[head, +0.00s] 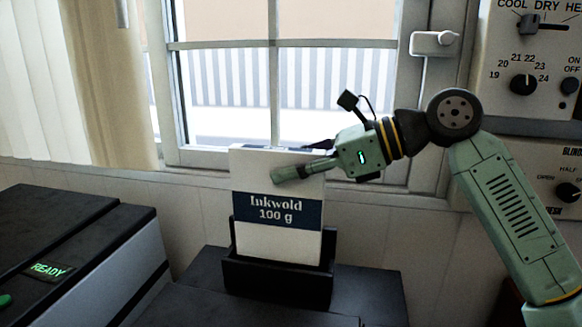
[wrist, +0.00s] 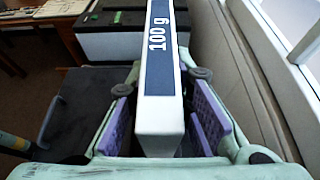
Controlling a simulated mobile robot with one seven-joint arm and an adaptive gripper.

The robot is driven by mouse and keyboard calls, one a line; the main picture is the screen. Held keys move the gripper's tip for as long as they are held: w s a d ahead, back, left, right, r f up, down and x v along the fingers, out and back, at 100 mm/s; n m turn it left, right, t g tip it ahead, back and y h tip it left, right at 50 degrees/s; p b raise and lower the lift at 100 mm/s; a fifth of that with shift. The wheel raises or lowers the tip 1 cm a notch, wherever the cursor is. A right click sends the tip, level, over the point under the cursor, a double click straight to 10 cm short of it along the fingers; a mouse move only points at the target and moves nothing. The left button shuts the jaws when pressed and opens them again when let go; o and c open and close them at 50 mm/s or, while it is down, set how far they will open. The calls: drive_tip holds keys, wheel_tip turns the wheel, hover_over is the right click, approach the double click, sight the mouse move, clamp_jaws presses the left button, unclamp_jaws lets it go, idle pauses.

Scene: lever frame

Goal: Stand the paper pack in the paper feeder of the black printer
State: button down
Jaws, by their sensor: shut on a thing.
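The paper pack (head: 278,235), a white block with a dark blue "Inkwold 100 g" band, stands about upright in the head view. Its lower edge is behind the front wall of the black paper feeder (head: 277,282); whether it touches the feeder floor is hidden. The feeder sits on a black printer body (head: 375,292). My gripper (head: 292,172) is shut on the pack's upper part, coming from the right. In the wrist view, the pack (wrist: 160,110) lies between the purple pads of my gripper (wrist: 165,125).
A dark-topped machine with a green READY display (head: 48,270) stands at the left. The window (head: 290,90) and its sill are close behind the pack. Control panels with knobs (head: 523,84) are on the wall at the right.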

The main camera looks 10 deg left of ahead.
drive_tip(key=shift+f+b, duration=1.3)
drive_tip(key=shift+f, duration=2)
drive_tip(key=c, duration=1.4)
unclamp_jaws()
drive_tip(key=shift+o, duration=0.2)
drive_tip(key=shift+d, duration=0.1)
approach(292, 207)
drive_tip(key=w+d, duration=0.1)
drive_tip(key=d, duration=0.1)
drive_tip(key=shift+w+a, duration=0.1)
drive_tip(key=shift+a, duration=0.1)
